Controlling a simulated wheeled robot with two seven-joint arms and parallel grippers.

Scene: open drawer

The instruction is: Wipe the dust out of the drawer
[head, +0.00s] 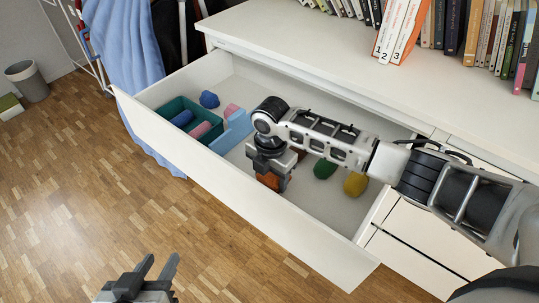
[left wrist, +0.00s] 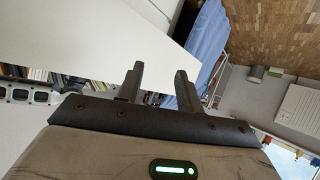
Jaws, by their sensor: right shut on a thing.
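The white drawer (head: 240,195) is pulled open, and its pale floor shows between the items. My right gripper (head: 272,180) reaches down into the middle of the drawer and is shut on an orange-brown thing (head: 270,181), mostly hidden by the fingers. Whether that thing touches the drawer floor is hard to tell. Dust cannot be made out clearly. My left gripper (head: 155,272) is open and empty, outside the drawer above the wood floor. Its parted fingers also show in the left wrist view (left wrist: 162,88).
At the drawer's left end are a teal box (head: 187,112) with rolled items, a light blue tray (head: 233,132), and a dark blue bundle (head: 209,99). Green (head: 325,168) and yellow (head: 355,184) bundles lie right of my gripper. Books (head: 402,30) stand on the dresser.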

